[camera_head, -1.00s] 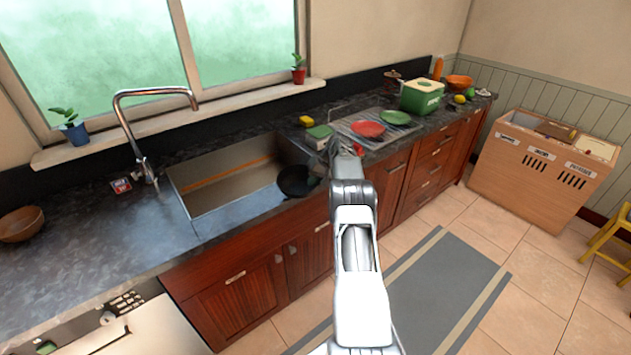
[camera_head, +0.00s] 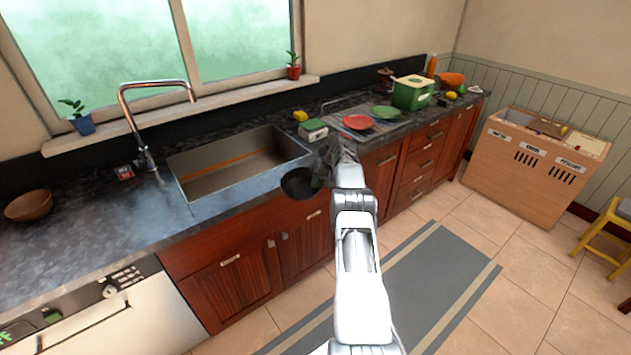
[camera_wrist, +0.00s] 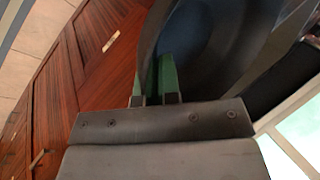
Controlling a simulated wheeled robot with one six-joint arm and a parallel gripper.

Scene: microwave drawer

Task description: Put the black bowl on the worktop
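The black bowl (camera_head: 297,183) is in my gripper, tilted, in front of the right front corner of the sink in the head view. In the wrist view the bowl (camera_wrist: 215,45) fills the upper middle and right. My gripper (camera_wrist: 160,75) has its green-lined fingers closed at the bowl's wall; in the head view my gripper (camera_head: 322,172) is small and partly hidden by my arm. The dark stone worktop (camera_head: 110,225) runs along the wall, with a wide clear stretch left of the sink.
The sink (camera_head: 245,190) is empty. A brown bowl (camera_head: 29,206) lies at the worktop's far left. Right of the sink are a green-and-white box (camera_head: 313,130), a red plate (camera_head: 358,122), a green plate (camera_head: 386,112) and a green container (camera_head: 412,93). A tap (camera_head: 150,120) stands behind the sink.

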